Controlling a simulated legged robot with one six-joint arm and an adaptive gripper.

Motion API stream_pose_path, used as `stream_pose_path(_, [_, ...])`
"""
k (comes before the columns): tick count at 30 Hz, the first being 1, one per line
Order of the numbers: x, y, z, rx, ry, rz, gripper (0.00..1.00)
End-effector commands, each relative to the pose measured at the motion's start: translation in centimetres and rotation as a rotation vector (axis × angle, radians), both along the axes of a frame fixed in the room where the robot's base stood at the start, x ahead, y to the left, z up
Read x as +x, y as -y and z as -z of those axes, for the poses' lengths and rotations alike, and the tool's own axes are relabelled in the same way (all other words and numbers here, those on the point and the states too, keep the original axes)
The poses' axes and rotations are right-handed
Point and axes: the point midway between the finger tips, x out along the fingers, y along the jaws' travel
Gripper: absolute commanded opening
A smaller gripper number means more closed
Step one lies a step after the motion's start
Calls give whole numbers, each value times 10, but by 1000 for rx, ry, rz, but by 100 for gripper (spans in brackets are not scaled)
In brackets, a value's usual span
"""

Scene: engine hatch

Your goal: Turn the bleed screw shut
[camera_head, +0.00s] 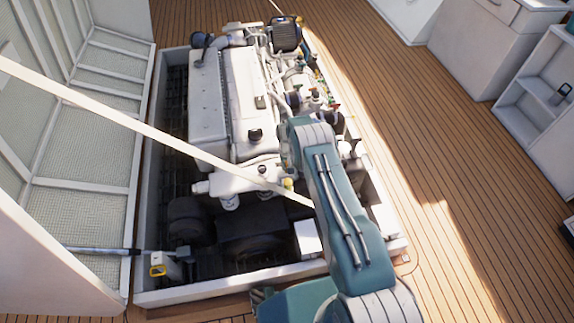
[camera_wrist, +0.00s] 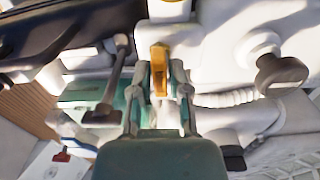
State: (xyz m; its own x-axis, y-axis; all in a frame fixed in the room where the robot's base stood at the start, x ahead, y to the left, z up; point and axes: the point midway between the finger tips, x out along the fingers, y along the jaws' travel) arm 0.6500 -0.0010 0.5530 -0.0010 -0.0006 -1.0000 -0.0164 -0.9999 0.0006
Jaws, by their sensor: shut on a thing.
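My gripper (camera_wrist: 160,84) shows in the wrist view with its two fingers shut on a yellow handle (camera_wrist: 159,60), which I take to be the bleed screw. The handle stands upright between the fingertips, against the white engine body. In the head view my teal arm reaches over the near right part of the white engine (camera_head: 240,95). The gripper itself is hidden there behind the arm. A small yellow part (camera_head: 288,184) shows just left of the arm, and I cannot tell if it is the same handle.
In the wrist view a grey lever (camera_wrist: 116,80) stands left of the fingers and a dark knob (camera_wrist: 280,74) at the right. A white corrugated hose (camera_wrist: 228,98) runs close to the right finger. A pale bar (camera_head: 150,130) crosses the hatch opening. The wooden deck (camera_head: 430,150) at right is clear.

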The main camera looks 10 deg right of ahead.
Motion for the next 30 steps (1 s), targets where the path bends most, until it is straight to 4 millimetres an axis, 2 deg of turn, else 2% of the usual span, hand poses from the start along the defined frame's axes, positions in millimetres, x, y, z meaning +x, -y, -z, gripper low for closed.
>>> stream_pose_path(5, [1,-1,0,1,5,-1,0])
stream_pose_path(6, [1,-1,0,1,5,-1,32])
stream_pose_path(8, [1,-1,0,1,5,-1,57])
stream_pose_path(21, [0,0,-5,0,2,-1,57])
stream_pose_path(26, [1,0,-26,0,4,-1,57])
stream_pose_path(30, [2,-1,-53,0,4,-2,57])
